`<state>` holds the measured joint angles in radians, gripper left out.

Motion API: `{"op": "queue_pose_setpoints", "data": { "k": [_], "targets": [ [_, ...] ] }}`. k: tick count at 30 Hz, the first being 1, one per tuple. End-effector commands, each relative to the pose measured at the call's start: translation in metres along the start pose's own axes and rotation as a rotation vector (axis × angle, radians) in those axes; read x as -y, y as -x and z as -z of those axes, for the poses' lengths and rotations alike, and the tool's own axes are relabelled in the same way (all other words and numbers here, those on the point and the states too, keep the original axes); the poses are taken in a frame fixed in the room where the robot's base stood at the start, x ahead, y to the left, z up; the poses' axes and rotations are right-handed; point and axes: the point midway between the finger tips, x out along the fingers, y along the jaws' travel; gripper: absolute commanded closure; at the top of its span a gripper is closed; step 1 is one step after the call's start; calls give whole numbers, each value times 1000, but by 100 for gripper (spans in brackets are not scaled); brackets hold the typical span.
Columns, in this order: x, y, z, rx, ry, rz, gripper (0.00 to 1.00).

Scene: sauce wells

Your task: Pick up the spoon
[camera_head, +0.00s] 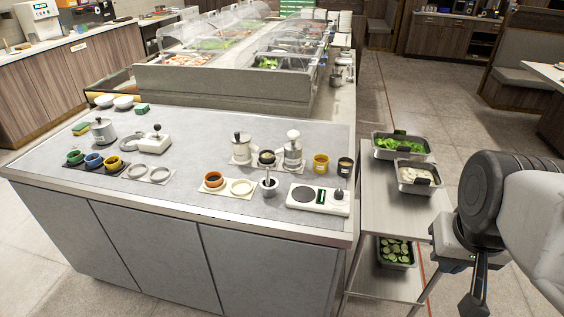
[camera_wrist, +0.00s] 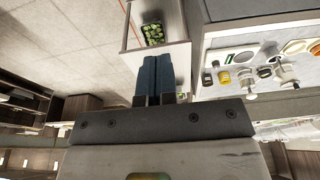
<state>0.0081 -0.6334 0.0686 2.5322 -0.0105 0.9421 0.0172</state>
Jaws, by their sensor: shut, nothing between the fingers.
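I cannot make out a spoon for certain in either view. A small grey bowl (camera_head: 268,187) on the counter has a thin handle standing up in it; I cannot tell whether this is a spoon. My gripper (camera_wrist: 152,62) is shut and empty in the wrist view, its two dark fingers side by side. In the head view my gripper (camera_head: 474,303) hangs at the lower right, beyond the steel side cart and well away from the counter things, partly cut off by the bottom edge.
The grey counter (camera_head: 190,200) holds colored cups (camera_head: 92,160), lidded canisters (camera_head: 292,152), an orange cup (camera_head: 213,180) on a white board and a white hotplate unit (camera_head: 320,197). The steel cart (camera_head: 385,210) bears lettuce (camera_head: 400,147) and cream (camera_head: 415,176) pans. Open floor lies right of it.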

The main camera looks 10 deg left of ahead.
Motion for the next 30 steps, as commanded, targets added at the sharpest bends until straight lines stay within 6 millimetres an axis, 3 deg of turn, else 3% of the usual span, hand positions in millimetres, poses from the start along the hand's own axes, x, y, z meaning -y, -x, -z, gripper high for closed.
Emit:
{"op": "queue_pose_setpoints", "data": {
  "k": [9,18,30],
  "targets": [
    [0,0,0,0,0,0,100],
    [0,0,0,0,0,0,56],
    [2,0,5,0,12,5,55]
  ]
}}
